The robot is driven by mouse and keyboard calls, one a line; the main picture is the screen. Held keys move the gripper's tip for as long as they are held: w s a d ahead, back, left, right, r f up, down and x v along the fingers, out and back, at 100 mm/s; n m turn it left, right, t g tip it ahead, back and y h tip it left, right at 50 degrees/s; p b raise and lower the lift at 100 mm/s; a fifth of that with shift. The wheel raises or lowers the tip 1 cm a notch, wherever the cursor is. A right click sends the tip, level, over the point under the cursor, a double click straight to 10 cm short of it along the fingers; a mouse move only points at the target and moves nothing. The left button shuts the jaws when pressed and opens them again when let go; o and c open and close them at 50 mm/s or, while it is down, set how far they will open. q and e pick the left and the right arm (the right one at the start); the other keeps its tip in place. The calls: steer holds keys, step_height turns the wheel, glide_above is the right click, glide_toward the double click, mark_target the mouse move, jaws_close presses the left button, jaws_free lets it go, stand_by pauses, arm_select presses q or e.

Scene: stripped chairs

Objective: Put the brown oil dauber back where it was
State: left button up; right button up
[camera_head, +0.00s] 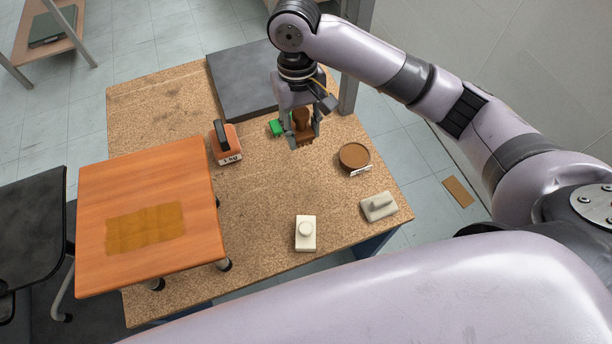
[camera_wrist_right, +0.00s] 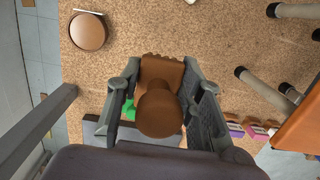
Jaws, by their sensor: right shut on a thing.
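The brown oil dauber (camera_head: 302,118) is in my right gripper (camera_head: 303,136), which is shut on it above the speckled workbench (camera_head: 265,200). In the right wrist view the dauber (camera_wrist_right: 160,112) shows its round knob toward the camera, with a wider ridged brown part beyond it, between the two fingers (camera_wrist_right: 160,88). A round brown dish (camera_head: 355,156) with a small white label stands on the bench to the right of the gripper; it also shows in the right wrist view (camera_wrist_right: 88,31). My left gripper is not in view.
An orange-brown board (camera_head: 150,180) with a darker patch stands at left. A 1 kg block (camera_head: 225,145), a dark slab (camera_head: 243,80) and a green item (camera_head: 276,127) lie behind. The bench middle is clear.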

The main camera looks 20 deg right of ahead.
glide_above(302, 187)
step_height(302, 187, down, 8)
steer(key=f, duration=0.4)
steer(key=f+b, duration=0.1)
steer(key=f, duration=0.1)
steer(key=shift+w+f, duration=0.25)
steer(key=shift+f, duration=0.8)
step_height(302, 187, down, 4)
steer(key=shift+r, duration=0.25)
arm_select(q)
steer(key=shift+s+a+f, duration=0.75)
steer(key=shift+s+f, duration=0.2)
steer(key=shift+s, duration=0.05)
arm_select(e)
steer(key=shift+f, duration=0.15)
steer(key=shift+f, duration=0.1)
steer(key=o, duration=1)
